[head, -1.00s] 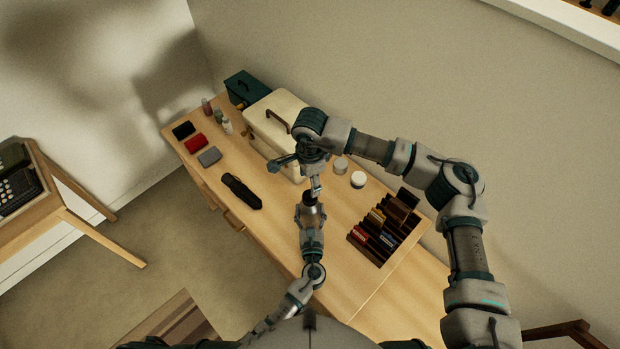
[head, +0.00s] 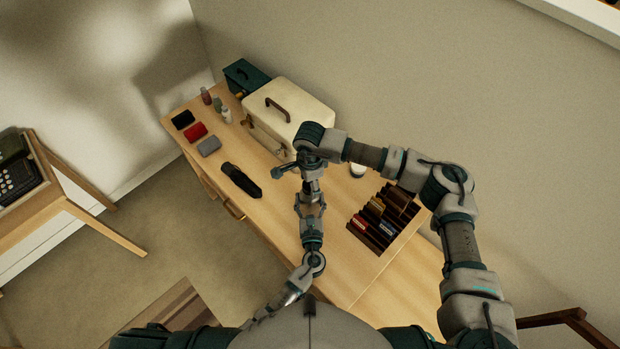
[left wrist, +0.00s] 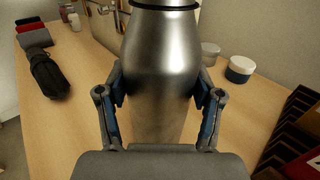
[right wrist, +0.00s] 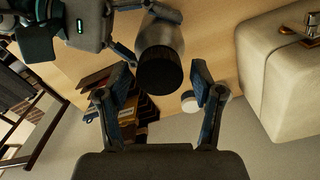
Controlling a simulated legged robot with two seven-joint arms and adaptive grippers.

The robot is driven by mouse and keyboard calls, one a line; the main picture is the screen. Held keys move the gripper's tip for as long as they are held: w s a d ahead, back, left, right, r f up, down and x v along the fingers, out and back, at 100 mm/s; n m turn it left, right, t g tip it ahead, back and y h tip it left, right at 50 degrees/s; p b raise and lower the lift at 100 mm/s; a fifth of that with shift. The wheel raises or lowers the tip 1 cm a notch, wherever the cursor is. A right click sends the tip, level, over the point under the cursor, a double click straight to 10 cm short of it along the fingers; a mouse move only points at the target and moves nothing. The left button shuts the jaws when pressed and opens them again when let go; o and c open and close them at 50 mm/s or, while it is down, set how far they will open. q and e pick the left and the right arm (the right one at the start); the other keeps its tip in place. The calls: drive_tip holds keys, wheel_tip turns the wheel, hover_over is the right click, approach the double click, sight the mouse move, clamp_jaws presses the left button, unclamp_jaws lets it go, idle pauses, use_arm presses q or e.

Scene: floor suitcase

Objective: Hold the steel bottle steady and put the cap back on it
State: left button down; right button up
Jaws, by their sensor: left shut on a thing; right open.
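The steel bottle (left wrist: 160,65) stands upright between the fingers of my left gripper (left wrist: 160,100), which is shut on its body. In the left wrist view a dark ring shows at the bottle's top, cut off by the picture edge. In the right wrist view the black cap (right wrist: 160,72) sits at the top end of the bottle (right wrist: 160,33); whether it is fully seated I cannot tell. My right gripper (right wrist: 163,82) is open, with one finger on each side of the cap and visible gaps. In the head view my right gripper (head: 311,176) is just above the bottle, which it mostly hides.
A cream case (head: 290,105) stands behind the grippers, with a dark green box (head: 243,77) beyond. A slotted rack (head: 385,220) stands at right, near a white jar (head: 357,170). A black folded umbrella (head: 240,181) lies at left.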

drive_tip(key=c, duration=1.2)
drive_tip(key=m, duration=0.4)
drive_tip(key=shift+m, duration=0.3)
drive_tip(key=m, duration=0.4)
drive_tip(key=o, duration=1.4)
drive_tip(key=shift+c, duration=0.2)
wheel_tip(320, 180, up, 12)
